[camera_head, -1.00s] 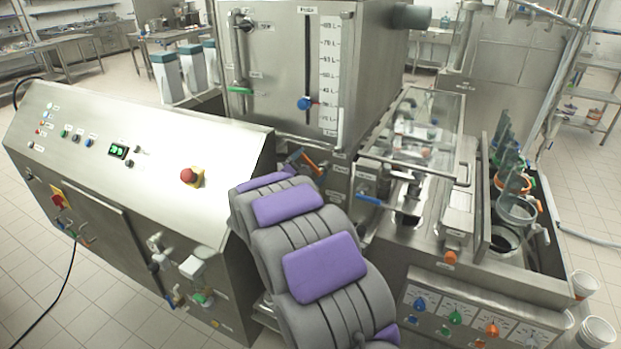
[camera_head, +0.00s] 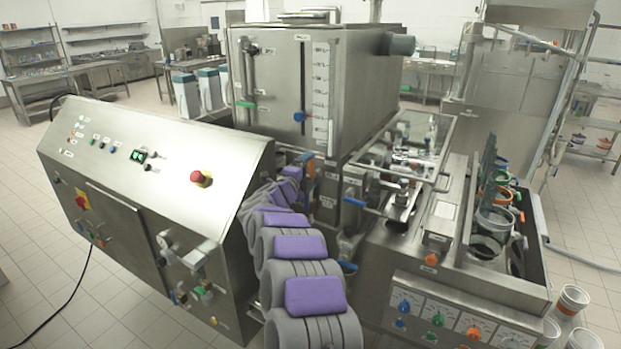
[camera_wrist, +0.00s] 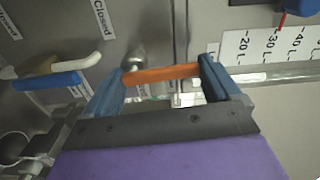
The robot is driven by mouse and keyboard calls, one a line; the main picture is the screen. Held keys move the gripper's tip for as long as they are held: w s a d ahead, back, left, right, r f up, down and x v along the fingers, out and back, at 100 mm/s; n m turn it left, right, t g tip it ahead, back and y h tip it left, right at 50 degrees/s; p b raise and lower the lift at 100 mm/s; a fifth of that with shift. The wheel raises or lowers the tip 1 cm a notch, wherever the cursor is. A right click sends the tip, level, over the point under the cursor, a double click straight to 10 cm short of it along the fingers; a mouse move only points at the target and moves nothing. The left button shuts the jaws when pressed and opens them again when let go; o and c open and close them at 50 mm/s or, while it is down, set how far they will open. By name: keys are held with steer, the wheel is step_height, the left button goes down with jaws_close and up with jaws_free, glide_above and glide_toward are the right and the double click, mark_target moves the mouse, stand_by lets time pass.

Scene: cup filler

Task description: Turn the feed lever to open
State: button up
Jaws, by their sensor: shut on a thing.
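An orange lever handle (camera_wrist: 162,74) lies crosswise between the two blue fingers of my gripper (camera_wrist: 163,80) in the wrist view. It runs from a round metal pivot on a steel panel. My gripper is shut on this handle. In the head view the orange handle (camera_head: 310,169) shows small beside the steel tank's lower front, at the far end of my purple and grey arm. My arm hides part of the area around it. "Closed" labels (camera_wrist: 101,17) are readable on the panel in the wrist view, left of the handle.
A blue-handled lever (camera_wrist: 48,81) and a white handle stand left of my gripper in the wrist view. The tank (camera_head: 310,90) has a scale on its front. A control console (camera_head: 150,170) stands left of my arm, and the filler bench with cups (camera_head: 497,212) stands right.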

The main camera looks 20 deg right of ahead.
steer(key=shift+s+d+f+m+b, duration=0.1)
steer(key=shift+s+f+m+b, duration=0.05)
steer(key=shift+f+m+b, duration=0.3)
steer(key=shift+r, duration=0.1)
steer(key=o, duration=1.2)
steer(key=shift+r, duration=0.1)
steer(key=shift+s+a, duration=0.2)
steer(key=shift+a, duration=0.1)
steer(key=p+v, duration=0.2)
steer(key=v, duration=1.4)
steer(key=shift+s+a+p, duration=0.15)
steer(key=shift+a+p, duration=0.25)
